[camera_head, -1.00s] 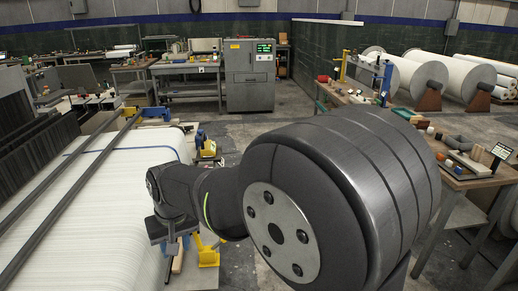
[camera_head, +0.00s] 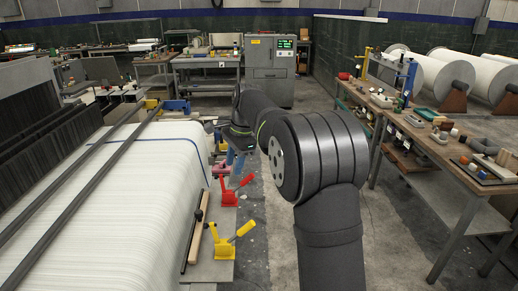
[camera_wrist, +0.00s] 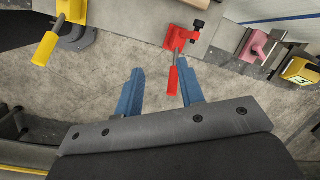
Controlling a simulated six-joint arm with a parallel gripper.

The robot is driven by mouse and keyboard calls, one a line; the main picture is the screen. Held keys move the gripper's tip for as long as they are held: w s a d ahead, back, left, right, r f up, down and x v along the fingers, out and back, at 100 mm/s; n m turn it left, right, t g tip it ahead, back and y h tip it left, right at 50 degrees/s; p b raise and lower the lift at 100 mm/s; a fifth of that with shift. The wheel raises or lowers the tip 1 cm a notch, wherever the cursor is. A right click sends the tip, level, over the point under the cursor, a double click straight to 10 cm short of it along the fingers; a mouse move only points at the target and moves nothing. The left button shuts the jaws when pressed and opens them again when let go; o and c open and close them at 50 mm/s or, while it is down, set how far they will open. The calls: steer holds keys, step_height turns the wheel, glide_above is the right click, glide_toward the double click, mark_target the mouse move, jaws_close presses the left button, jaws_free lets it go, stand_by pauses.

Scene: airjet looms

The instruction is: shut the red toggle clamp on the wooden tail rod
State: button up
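The red toggle clamp (camera_head: 228,195) sits on the edge plate beside the white cloth, its red handle (camera_head: 247,180) raised and leaning right. The wrist view shows the clamp (camera_wrist: 178,38) with its handle (camera_wrist: 173,80) pointing toward my gripper (camera_wrist: 160,68). My gripper is open; its two blue fingers lie on either side of the handle's tip in the picture, nearer the right finger. I cannot tell whether they touch it. In the head view my gripper (camera_head: 236,158) is just above and behind the clamp. The wooden tail rod (camera_head: 196,238) lies along the cloth's edge, near the clamp.
A yellow toggle clamp (camera_head: 224,246) with a raised handle stands nearer the camera; it also shows in the wrist view (camera_wrist: 70,12). A pink part (camera_wrist: 257,45) and a yellow-black device (camera_wrist: 300,70) lie to the right there. A workbench (camera_head: 450,165) stands across the clear aisle.

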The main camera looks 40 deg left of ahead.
steer(key=w+d+r+m, duration=0.2)
steer(key=w+m, duration=0.5)
steer(key=w, duration=0.2)
steer(key=shift+g, duration=0.3)
steer(key=x, duration=0.9)
steer(key=shift+s, duration=0.15)
steer(key=shift+r, duration=0.1)
steer(key=c, duration=0.7)
